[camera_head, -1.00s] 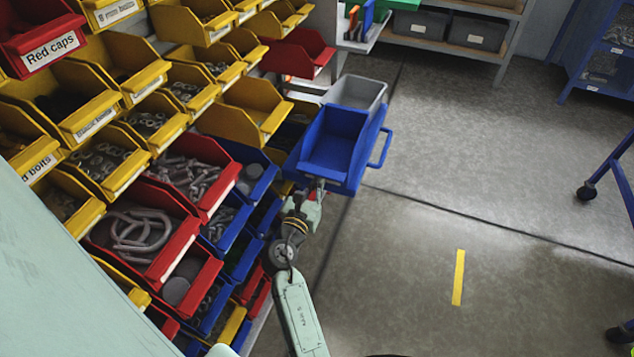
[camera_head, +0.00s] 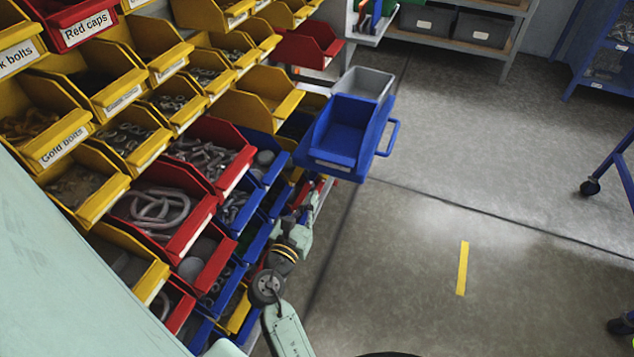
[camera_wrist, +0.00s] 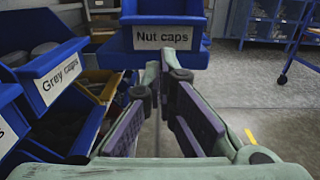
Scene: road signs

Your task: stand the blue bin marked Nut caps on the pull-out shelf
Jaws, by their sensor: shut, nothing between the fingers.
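The blue bin marked Nut caps (camera_head: 340,132) stands upright on the blue pull-out shelf (camera_head: 377,137), in front of a grey bin. Its label (camera_wrist: 162,37) faces me in the wrist view, where its front is at the top centre. My gripper (camera_wrist: 165,75) is shut and empty, its fingertips short of the bin's front and apart from it. In the head view my gripper (camera_head: 308,205) is below and left of the bin, partly hidden by my own wrist.
The grey bin (camera_head: 365,82) shares the shelf. Racked yellow, red and blue bins fill the left, including Grey caps (camera_wrist: 50,70) close to my gripper's left. A blue handle (camera_head: 390,138) sticks out right of the shelf. Open floor (camera_head: 500,150) lies to the right.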

